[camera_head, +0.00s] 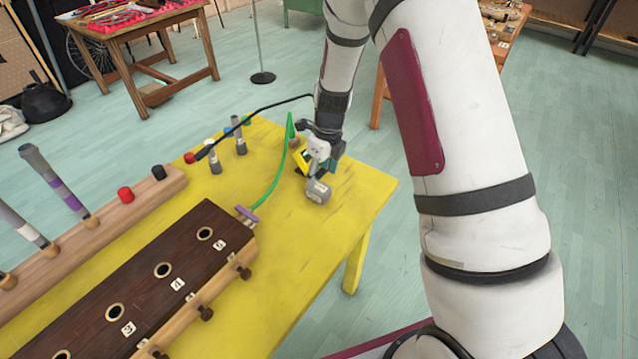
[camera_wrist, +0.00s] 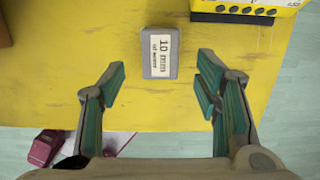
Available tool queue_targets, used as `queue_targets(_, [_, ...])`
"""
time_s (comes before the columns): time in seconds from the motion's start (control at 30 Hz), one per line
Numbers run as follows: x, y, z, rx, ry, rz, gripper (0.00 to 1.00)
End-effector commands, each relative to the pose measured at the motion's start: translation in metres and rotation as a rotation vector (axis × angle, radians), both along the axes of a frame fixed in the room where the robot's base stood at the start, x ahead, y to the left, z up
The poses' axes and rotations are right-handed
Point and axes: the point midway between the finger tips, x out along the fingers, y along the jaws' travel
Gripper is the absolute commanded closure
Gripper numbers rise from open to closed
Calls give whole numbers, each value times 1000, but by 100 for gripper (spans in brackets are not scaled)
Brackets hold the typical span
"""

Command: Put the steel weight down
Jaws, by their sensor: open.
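The steel weight is a small grey block (camera_wrist: 160,62) with a white printed label in the wrist view. It rests on the yellow table, and also shows in the head view (camera_head: 318,191) near the table's right side. My gripper (camera_wrist: 160,76) is open in the wrist view, its two green-padded fingers apart on either side of the weight's near end. No contact between fingers and weight shows. In the head view my gripper (camera_head: 320,166) is just behind the weight, its fingers partly hidden.
A yellow box (camera_wrist: 245,11) stands close by at the upper right of the wrist view. The yellow table (camera_head: 345,215) also bears a dark wooden block (camera_head: 180,262) with numbered holes, a green cord (camera_head: 276,175) and several grey tubes. Bare table surrounds the weight's near side.

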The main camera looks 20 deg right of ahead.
Motion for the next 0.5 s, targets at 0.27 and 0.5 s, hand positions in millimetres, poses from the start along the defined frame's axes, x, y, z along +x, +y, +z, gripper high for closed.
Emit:
queue_targets(0.27, [-4, -3, 46, -1, -2, 1, 43])
queue_targets(0.5, [-10, -2, 72, 0, -15, 65, 43])
